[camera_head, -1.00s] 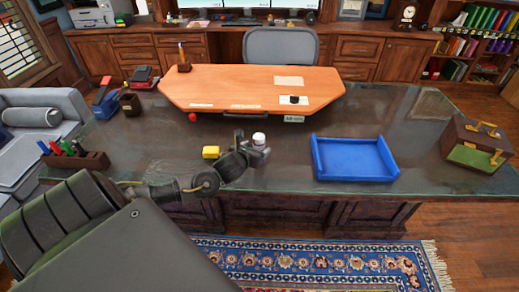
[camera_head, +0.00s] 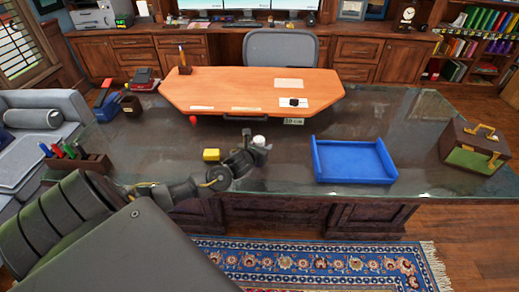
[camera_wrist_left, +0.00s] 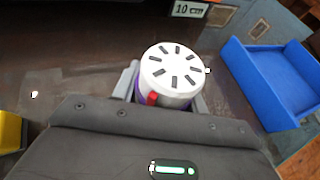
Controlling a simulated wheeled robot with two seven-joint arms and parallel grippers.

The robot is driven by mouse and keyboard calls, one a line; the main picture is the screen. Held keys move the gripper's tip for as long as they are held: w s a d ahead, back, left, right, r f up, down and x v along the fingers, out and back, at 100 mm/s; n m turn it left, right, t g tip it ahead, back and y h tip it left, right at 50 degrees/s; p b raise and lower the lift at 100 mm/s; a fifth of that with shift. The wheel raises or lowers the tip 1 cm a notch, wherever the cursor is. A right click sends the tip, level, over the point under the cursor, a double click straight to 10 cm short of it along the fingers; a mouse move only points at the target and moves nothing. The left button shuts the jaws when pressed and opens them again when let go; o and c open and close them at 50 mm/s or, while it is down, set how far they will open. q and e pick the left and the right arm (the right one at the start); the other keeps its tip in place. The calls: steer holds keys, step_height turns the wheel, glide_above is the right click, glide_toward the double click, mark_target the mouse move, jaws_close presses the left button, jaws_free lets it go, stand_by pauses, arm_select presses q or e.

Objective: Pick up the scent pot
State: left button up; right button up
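The scent pot (camera_head: 259,140) is a small pot with a white lid, standing on the dark glass-topped desk. In the left wrist view the scent pot (camera_wrist_left: 168,76) shows its round slotted lid, a purple body below and a small red mark. My left gripper (camera_head: 256,147) is low over the desk at the pot. In the left wrist view the fingers of my left gripper (camera_wrist_left: 162,92) stand on both sides of the pot. They look open around it; whether they touch it cannot be told. The pot's lower part is hidden. My right gripper is not in view.
A yellow block (camera_head: 211,155) lies just left of my gripper. A blue tray (camera_head: 352,160) stands to the right, and a wooden box (camera_head: 474,148) at the desk's right end. An orange desktop (camera_head: 250,88) lies behind. The desk between gripper and tray is clear.

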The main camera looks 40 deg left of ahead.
mark_target(261, 140)
arm_select(q)
steer(key=c, duration=0.3)
steer(key=shift+r, duration=0.15)
steer(key=shift+r, duration=0.3)
step_height(261, 140, up, 2)
steer(key=shift+r, duration=0.2)
steer(key=s+r+b, duration=0.1)
steer(key=s+r, duration=0.2)
steer(key=s, duration=0.1)
steer(key=s+r+b, duration=0.1)
steer(key=s+r, duration=0.2)
steer(key=s, duration=0.2)
steer(key=s+r+b, duration=0.1)
steer(key=s+r, duration=0.2)
steer(key=s, duration=0.2)
steer(key=shift+d+r+b, duration=0.2)
steer(key=shift+r+b, duration=0.1)
steer(key=shift+r, duration=0.1)
